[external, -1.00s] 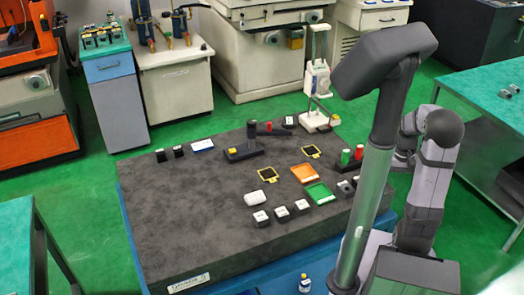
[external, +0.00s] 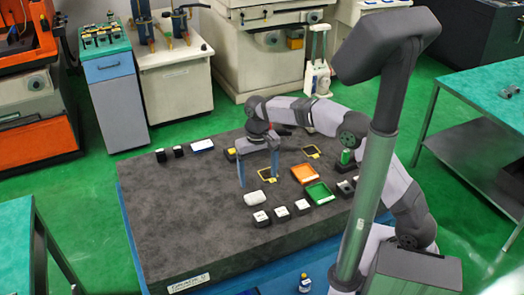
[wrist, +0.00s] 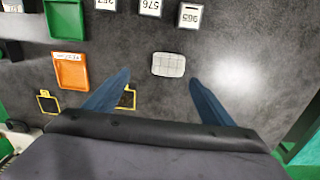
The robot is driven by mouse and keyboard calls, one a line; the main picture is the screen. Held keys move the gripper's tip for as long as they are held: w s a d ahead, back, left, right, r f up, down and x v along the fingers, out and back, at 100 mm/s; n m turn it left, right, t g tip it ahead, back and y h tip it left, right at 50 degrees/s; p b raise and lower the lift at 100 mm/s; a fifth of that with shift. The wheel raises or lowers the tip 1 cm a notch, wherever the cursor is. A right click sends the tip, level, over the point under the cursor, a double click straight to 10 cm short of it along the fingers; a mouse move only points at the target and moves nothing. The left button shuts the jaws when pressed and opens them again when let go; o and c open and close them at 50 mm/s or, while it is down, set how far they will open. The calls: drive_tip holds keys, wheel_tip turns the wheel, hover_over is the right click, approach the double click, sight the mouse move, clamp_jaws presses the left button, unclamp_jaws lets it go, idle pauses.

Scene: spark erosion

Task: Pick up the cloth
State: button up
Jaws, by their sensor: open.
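The cloth (external: 256,198) is a small white folded pad lying on the dark grey table top. In the wrist view the cloth (wrist: 168,64) shows a grid of creases and lies just beyond the fingertips, between their lines. My gripper (external: 257,184) is open and empty, pointing down above the table behind the cloth.
An orange tray (external: 304,174) and a green tray (external: 319,193) lie right of the cloth. Several black blocks with white labelled tops (external: 281,213) stand in front of it. A yellow-framed square (external: 267,175) lies close to my gripper.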

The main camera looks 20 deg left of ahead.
sight(255, 195)
drive_tip(key=shift+s+a, duration=0.7)
drive_tip(key=shift+s, duration=0.35)
drive_tip(key=shift+w+d+f+p, duration=0.2)
drive_tip(key=shift+f+p, duration=0.6)
drive_tip(key=shift+f, duration=0.7)
drive_tip(key=shift+w+d+f+p, duration=0.15)
drive_tip(key=shift+f+p, duration=0.6)
drive_tip(key=shift+f, duration=0.75)
drive_tip(key=shift+s+f, duration=0.1)
drive_tip(key=shift+f, duration=0.5)
drive_tip(key=c, duration=1.2)
